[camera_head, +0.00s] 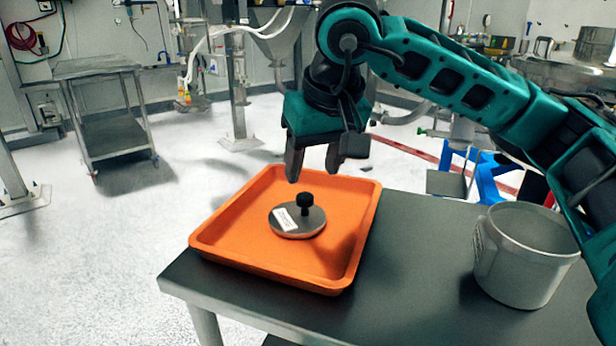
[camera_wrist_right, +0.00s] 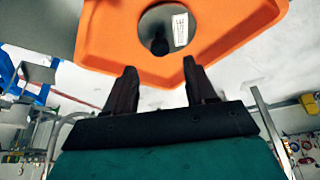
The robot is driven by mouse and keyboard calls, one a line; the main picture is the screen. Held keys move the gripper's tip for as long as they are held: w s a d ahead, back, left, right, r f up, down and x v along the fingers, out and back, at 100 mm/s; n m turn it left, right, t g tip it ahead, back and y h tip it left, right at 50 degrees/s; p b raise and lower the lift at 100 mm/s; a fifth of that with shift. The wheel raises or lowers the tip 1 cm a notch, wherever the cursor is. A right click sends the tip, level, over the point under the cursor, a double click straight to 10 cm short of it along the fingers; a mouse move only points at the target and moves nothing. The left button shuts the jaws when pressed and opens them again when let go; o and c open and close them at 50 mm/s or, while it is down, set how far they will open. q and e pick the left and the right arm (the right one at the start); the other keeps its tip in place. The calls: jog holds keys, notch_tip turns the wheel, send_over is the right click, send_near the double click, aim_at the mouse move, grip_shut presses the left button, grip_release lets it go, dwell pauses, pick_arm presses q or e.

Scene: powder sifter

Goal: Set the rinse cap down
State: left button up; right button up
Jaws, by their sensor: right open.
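The rinse cap (camera_head: 290,221) is a flat grey metal disc with a black knob on top and a white label. It lies in the orange tray (camera_head: 222,226) on the dark table. It also shows in the right wrist view (camera_wrist_right: 157,22), inside the tray (camera_wrist_right: 102,38). My right gripper (camera_head: 318,172) is open and empty above the tray, a little above and behind the cap, apart from it. In the right wrist view its two fingers (camera_wrist_right: 160,82) are spread with nothing between them. My left gripper is in neither view.
A grey bucket (camera_head: 520,262) stands at the right of the table (camera_head: 420,235), beneath my right arm. The table between tray and bucket is clear. A metal cart (camera_head: 108,120) stands on the floor at the back left.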

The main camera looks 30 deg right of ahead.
jog(key=shift+p+v, duration=0.35)
jog(key=shift+v, duration=1.75)
